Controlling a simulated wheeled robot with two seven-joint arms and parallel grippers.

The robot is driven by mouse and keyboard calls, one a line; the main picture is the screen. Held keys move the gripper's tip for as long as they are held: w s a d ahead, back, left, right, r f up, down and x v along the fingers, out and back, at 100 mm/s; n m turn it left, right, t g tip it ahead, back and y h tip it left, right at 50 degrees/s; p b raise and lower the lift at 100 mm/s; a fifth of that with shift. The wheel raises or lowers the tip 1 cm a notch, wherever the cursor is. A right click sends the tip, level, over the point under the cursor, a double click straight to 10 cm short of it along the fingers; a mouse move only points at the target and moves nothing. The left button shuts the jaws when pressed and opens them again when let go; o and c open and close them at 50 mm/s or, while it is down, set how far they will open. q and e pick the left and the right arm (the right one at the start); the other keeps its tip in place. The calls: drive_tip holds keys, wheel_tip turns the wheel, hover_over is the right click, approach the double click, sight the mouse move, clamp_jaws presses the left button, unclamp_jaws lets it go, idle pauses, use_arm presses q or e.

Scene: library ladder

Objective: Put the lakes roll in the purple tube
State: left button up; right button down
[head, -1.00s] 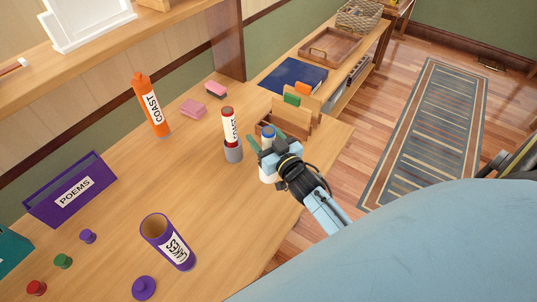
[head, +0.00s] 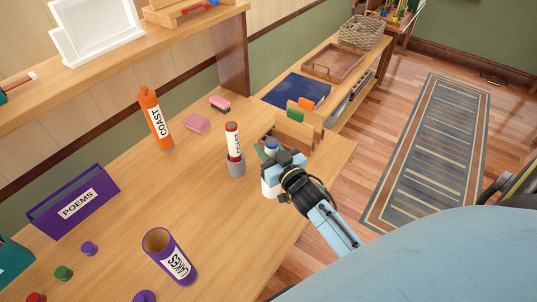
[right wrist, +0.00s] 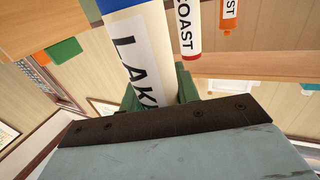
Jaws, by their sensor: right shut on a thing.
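The lakes roll (head: 271,147), white with a blue band at its end, is held by my right gripper (head: 270,158). In the right wrist view the lakes roll (right wrist: 140,62) stands between the green fingers, its label partly hidden. A pale shape (head: 271,188) shows below the gripper; I cannot tell if it is the roll's lower part or a holder. The purple tube (head: 170,256) stands upright and open-topped at the front of the desk, with a white label, well to the left of the gripper. My left gripper is not in view.
The red-banded coast roll (head: 233,141) stands in a grey cup (head: 236,168) just left of my gripper. A wooden rack (head: 292,128) is close behind. An orange tube (head: 155,120), purple poems box (head: 75,200) and purple cap (head: 145,297) are farther left. The desk middle is clear.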

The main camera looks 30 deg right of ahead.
wheel_tip(320, 180, up, 8)
drive_tip(key=p, duration=0.1)
drive_tip(key=shift+r, duration=0.15)
